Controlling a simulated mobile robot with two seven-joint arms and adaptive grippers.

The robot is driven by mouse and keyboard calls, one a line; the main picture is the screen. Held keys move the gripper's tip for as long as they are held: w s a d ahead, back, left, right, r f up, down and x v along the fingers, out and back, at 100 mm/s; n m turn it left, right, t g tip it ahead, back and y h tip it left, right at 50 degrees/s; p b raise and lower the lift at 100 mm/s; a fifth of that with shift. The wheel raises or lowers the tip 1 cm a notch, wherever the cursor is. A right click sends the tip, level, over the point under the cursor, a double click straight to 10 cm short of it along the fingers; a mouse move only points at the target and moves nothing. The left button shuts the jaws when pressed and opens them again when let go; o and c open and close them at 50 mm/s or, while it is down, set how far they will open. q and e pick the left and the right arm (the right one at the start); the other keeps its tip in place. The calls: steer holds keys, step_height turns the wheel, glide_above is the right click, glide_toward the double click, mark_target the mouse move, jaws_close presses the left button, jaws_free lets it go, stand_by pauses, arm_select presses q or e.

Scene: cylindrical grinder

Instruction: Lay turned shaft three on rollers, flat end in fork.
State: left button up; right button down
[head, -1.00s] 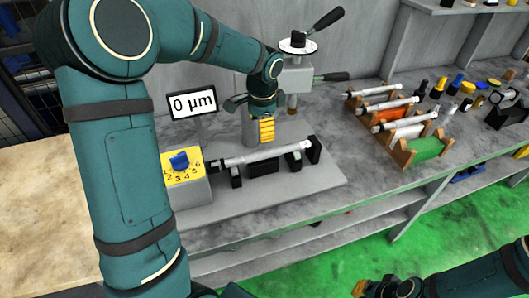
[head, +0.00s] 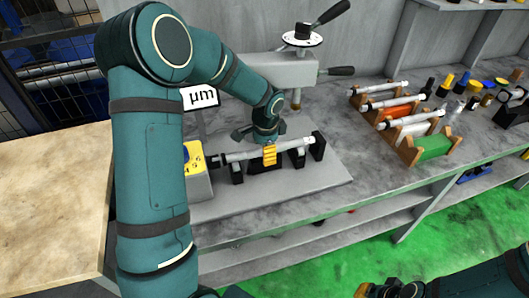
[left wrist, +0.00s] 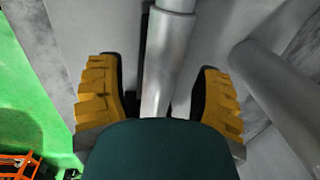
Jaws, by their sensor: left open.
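A grey turned shaft (head: 240,155) lies across the black roller supports (head: 237,173) on the gauge's grey base plate. I cannot tell its number. Its left end is near the dial box, where my arm and gripper partly hide the fork. Its right end is near a black upright block (head: 318,146). My left gripper (head: 269,154) is over the middle of the shaft, yellow fingers pointing down. In the left wrist view the shaft (left wrist: 165,60) runs between the open fingers (left wrist: 160,100), with gaps on both sides. My right gripper (head: 385,289) is at the bottom edge, its fingers unclear.
Several wooden stands to the right hold more shafts (head: 395,104); the one with the green pad (head: 425,148) looks empty. A dial box (head: 196,185) and µm display (head: 201,97) are at left.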

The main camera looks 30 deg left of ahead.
arm_select(q)
jaws_close()
steer(key=shift+r, duration=0.1)
stand_by(0.3)
